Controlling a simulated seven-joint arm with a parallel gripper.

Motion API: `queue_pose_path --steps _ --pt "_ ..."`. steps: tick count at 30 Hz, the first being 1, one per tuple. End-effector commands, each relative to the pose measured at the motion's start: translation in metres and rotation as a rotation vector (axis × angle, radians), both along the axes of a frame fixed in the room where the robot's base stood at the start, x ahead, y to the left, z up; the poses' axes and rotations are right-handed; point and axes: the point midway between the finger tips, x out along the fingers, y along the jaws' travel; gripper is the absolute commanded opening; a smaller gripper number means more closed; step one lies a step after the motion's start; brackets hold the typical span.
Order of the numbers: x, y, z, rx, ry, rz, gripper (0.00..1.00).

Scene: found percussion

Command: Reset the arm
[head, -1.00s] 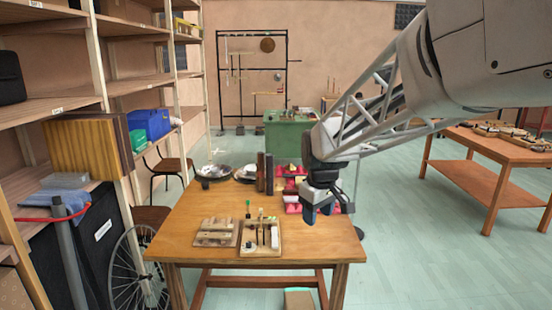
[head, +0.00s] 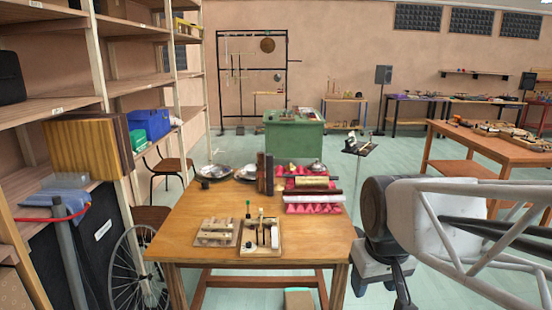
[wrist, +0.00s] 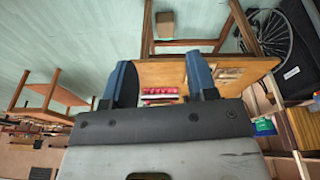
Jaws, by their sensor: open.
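My arm reaches in from the right edge of the head view, low over the floor. My gripper (wrist: 158,64) has two blue fingers spread apart with nothing between them in the wrist view.
The table carries two wooden boards with small parts (head: 262,237), metal bowls (head: 214,172) and a pink-red padded piece with bars (head: 313,208). Shelving (head: 110,90) and a spoked wheel (head: 124,270) stand left. Another wooden table (head: 480,150) stands right, with open floor between.

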Motion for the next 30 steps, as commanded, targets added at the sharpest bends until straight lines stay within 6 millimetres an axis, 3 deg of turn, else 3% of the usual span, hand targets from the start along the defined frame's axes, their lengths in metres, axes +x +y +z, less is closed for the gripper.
queue_pose_path --steps 3,9,15,23,30 --pt "-0.028 -0.005 -0.007 0.009 -0.011 -0.056 0.53" --pt "-0.06 -0.01 -0.017 0.023 -0.021 -0.131 0.53" --pt "-0.073 -0.011 -0.023 0.029 -0.025 -0.163 0.53" --pt "-0.074 -0.012 -0.023 0.029 -0.025 -0.164 0.53" --pt "-0.07 -0.011 -0.022 0.027 -0.023 -0.158 0.19"
